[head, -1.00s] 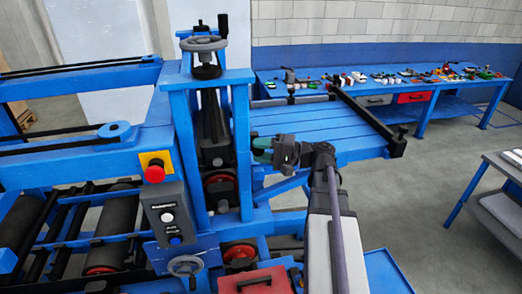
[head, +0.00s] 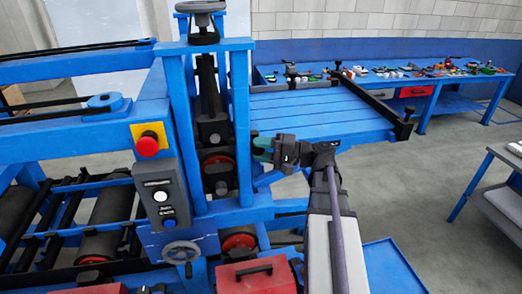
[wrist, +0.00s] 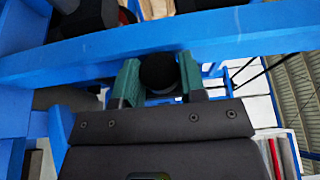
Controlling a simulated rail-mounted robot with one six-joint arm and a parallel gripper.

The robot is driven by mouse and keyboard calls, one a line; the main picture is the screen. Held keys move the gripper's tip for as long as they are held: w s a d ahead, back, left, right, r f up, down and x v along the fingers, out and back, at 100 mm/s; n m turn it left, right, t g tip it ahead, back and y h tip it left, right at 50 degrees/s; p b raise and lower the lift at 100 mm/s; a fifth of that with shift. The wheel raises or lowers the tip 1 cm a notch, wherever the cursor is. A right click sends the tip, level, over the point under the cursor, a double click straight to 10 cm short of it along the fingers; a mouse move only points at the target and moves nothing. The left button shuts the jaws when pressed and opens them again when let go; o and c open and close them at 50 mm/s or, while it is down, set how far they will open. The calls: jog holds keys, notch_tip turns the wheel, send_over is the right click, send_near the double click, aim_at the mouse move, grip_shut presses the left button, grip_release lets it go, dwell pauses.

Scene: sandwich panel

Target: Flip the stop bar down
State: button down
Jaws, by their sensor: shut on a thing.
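My gripper (head: 262,148) has green fingers and is beside the near left corner of the slatted blue outfeed table (head: 300,112), close to the machine's upright. In the wrist view its fingers (wrist: 160,82) are shut on a dark round knob (wrist: 158,72), just in front of a blue beam (wrist: 220,32). A black bar (head: 372,100) with end knobs runs along the table's right end and looks like the stop bar. It stands well apart from my gripper. I cannot tell whether the held knob belongs to it.
The blue machine frame (head: 240,120) with a red emergency button (head: 148,146) and control box (head: 162,195) stands close on the left. A red toolbox (head: 258,275) is below. A workbench with parts (head: 440,85) is at the back. Open floor lies to the right.

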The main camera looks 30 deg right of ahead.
jog(key=c, duration=0.7)
grip_release()
jog(key=shift+f, duration=0.25)
jog(key=v, duration=1.1)
jog(key=shift+r, duration=0.1)
jog(key=s+a+f+n+g+h+b, duration=0.1)
jog(key=a+f+g+h+b, duration=0.3)
jog(key=f, duration=0.7)
jog(key=s+a+f+n+g+h+b, duration=0.15)
jog(key=a+f+g+h, duration=0.4)
jog(key=f, duration=0.55)
jog(key=a+f+n+h+b, duration=0.1)
jog(key=a+f+b, duration=0.1)
jog(key=a, duration=0.2)
jog(key=a+f+n+g+h+b, duration=0.1)
jog(key=a+f+n+h+b, duration=0.1)
jog(key=a, duration=0.3)
jog(key=a+f+n+g+h+b, duration=0.1)
jog(key=a+f+n+b, duration=0.1)
jog(key=a, duration=0.3)
jog(key=shift+s+a+f+h, duration=0.15)
jog(key=shift+a+f+h, duration=0.1)
jog(key=shift+f+h, duration=0.1)
